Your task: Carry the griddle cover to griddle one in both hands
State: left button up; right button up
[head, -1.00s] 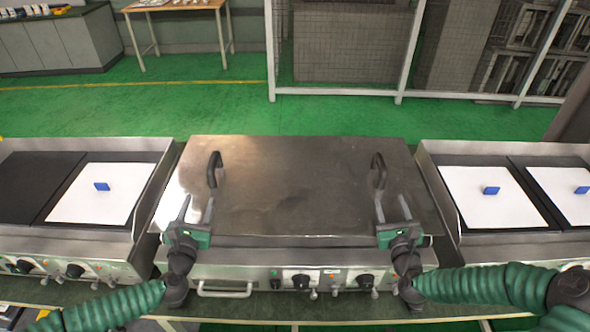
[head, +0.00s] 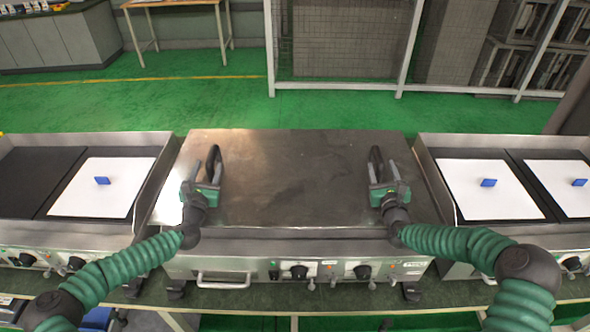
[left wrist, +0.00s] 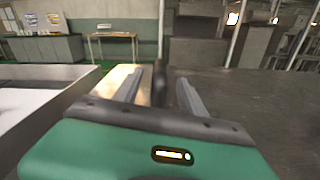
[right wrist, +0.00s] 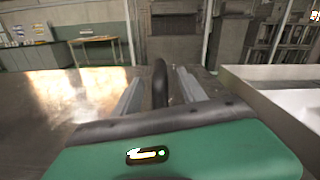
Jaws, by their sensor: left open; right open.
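The griddle cover (head: 293,185) is a flat steel lid with two black upright handles, lying on the middle griddle (head: 330,262). My left gripper (head: 204,172) is open, with its fingers on either side of the left handle (head: 213,160). In the left wrist view, that handle (left wrist: 159,84) stands between the two grey fingers, apart from both. My right gripper (head: 382,170) is open, with its fingers around the right handle (head: 376,160). In the right wrist view, this handle (right wrist: 160,82) stands between the fingers with gaps at both sides.
A griddle (head: 150,240) with a dark plate and a white plate stands at the left. Another griddle (head: 440,205) with white plates and blue blocks (head: 488,183) stands at the right. A wire fence (head: 335,88) and a wooden table (head: 175,5) are behind, across open green floor.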

aim_at(211, 158)
pick_arm(q)
jog(key=w, duration=0.5)
jog(key=shift+w, duration=0.25)
pick_arm(e)
jog(key=w, duration=0.5)
jog(key=shift+w, duration=0.2)
pick_arm(q)
grip_shut()
pick_arm(e)
grip_shut()
